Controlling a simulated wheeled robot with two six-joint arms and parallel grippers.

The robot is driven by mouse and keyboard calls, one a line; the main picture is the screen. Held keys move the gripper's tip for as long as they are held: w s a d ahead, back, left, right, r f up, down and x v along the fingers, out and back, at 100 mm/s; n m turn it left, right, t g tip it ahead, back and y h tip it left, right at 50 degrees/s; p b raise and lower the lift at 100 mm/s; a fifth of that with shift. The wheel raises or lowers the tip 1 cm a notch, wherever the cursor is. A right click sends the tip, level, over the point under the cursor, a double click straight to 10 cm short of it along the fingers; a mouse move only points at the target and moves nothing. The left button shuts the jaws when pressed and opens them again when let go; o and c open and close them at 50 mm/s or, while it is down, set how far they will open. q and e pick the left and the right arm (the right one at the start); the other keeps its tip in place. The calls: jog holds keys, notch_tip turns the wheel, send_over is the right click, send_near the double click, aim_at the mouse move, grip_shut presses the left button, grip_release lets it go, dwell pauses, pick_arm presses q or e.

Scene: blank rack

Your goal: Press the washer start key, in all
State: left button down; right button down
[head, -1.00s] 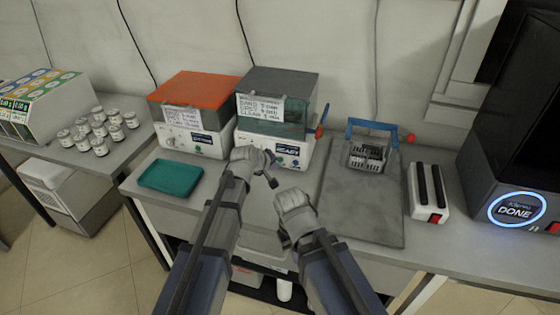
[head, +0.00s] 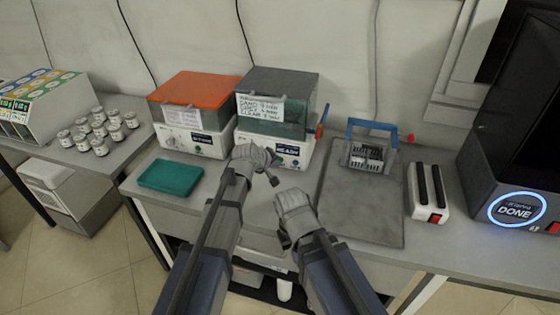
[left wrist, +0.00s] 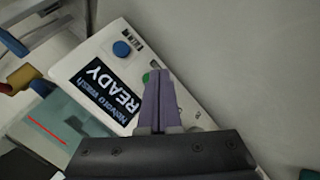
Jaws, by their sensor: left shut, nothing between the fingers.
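The washer (head: 262,139) is the white box with a grey lid at the back of the bench, and its dark display reads READY. In the left wrist view its display (left wrist: 103,88) reads "Novaro wash READY", upside down. A blue round knob or key (left wrist: 121,48) and a partly hidden green key (left wrist: 146,77) are on the same white panel. My left gripper (head: 272,180) is shut and empty in front of the washer. In the left wrist view its fingertips (left wrist: 158,74) are right beside the green key; I cannot tell whether they touch. My right gripper (head: 284,241) hangs lower, before the bench edge.
An orange-lidded machine (head: 193,137) stands left of the washer, with a teal tray (head: 170,177) before it. A grey mat (head: 360,215) with a blue-handled rack (head: 368,152) lies to the right. Further right are a white device (head: 427,200) and a dark machine showing DONE (head: 515,211).

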pick_arm(q)
jog(key=shift+w+d, duration=0.1)
jog(key=shift+w, duration=0.25)
dwell(0.7)
dwell(0.4)
jog(key=shift+s+a, duration=0.25)
jog(key=shift+s, duration=0.5)
jog(key=shift+s, duration=0.15)
jog(key=shift+s+a, duration=0.25)
jog(key=shift+s, duration=0.5)
jog(key=shift+s+a, duration=0.3)
jog(key=shift+s, duration=0.5)
jog(key=shift+s+a, duration=0.25)
jog(key=shift+s, duration=0.5)
